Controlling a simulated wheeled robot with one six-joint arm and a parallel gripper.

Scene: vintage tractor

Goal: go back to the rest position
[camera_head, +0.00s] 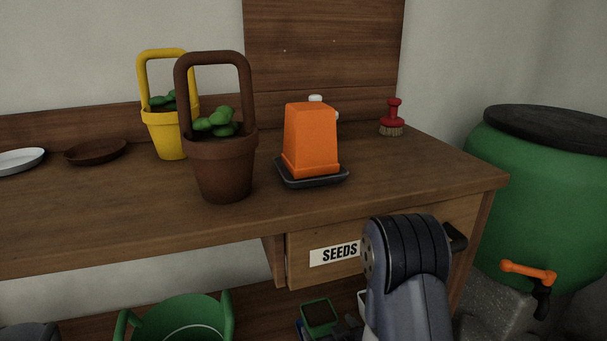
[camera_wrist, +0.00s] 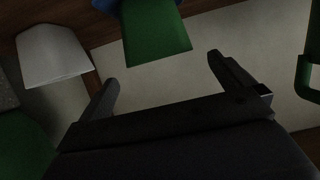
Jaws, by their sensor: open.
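My gripper (camera_wrist: 168,82) shows in the wrist view with its two dark fingers spread apart and nothing between them. Beyond the fingers is a pale wall, with a green container (camera_wrist: 155,35) just past them and a white container (camera_wrist: 50,55) at the left. In the head view my arm stands in front of the drawer marked SEEDS (camera_head: 334,254), below the bench top. The gripper's fingers cannot be made out in that view.
The wooden bench (camera_head: 120,225) holds a brown pot (camera_head: 222,170), a yellow pot (camera_head: 165,135), an orange object (camera_head: 311,140) on a dark tray (camera_head: 312,181), and a red brush (camera_head: 392,118). A green barrel (camera_head: 545,190) with an orange tap (camera_head: 528,271) stands at the right.

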